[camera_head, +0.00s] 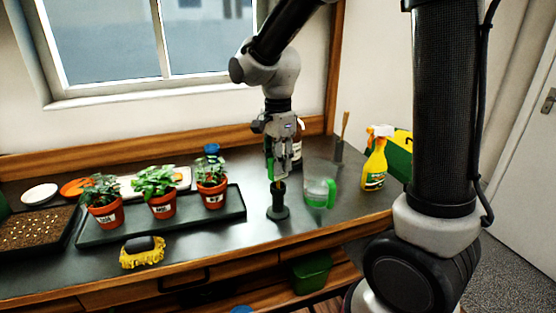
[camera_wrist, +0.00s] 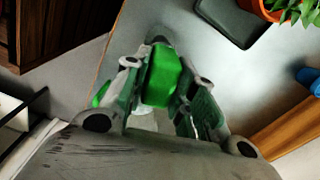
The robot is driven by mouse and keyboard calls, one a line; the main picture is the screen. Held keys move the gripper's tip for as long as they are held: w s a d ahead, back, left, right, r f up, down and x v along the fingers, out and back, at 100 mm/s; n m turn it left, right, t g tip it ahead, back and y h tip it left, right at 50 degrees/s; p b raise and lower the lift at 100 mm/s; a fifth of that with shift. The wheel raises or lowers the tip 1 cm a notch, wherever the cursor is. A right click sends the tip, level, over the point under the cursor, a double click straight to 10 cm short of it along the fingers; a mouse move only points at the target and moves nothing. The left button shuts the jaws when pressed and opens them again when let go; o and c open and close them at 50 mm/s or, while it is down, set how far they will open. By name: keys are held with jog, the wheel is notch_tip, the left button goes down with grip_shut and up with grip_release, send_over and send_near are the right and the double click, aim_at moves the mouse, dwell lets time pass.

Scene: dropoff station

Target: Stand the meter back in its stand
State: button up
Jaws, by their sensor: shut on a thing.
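The meter has a green body (camera_head: 271,169) and hangs roughly upright from my gripper (camera_head: 283,165). In the wrist view its green top (camera_wrist: 162,78) sits between the two fingers, which are shut on it. The stand (camera_head: 279,210) is a dark upright tube on a round foot near the front of the bench. The meter is directly above the stand, and its thin lower part meets the top of the tube. I cannot tell how far, if at all, it is inside.
A clear jug with a green handle (camera_head: 320,192) stands close right of the stand. A yellow spray bottle (camera_head: 375,160) is farther right. The bench's front edge is near.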

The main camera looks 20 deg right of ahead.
jog(key=shift+f, duration=0.15)
jog(key=shift+f, duration=0.9)
dwell(0.6)
jog(key=o, duration=1.1)
jog(key=shift+r, duration=0.1)
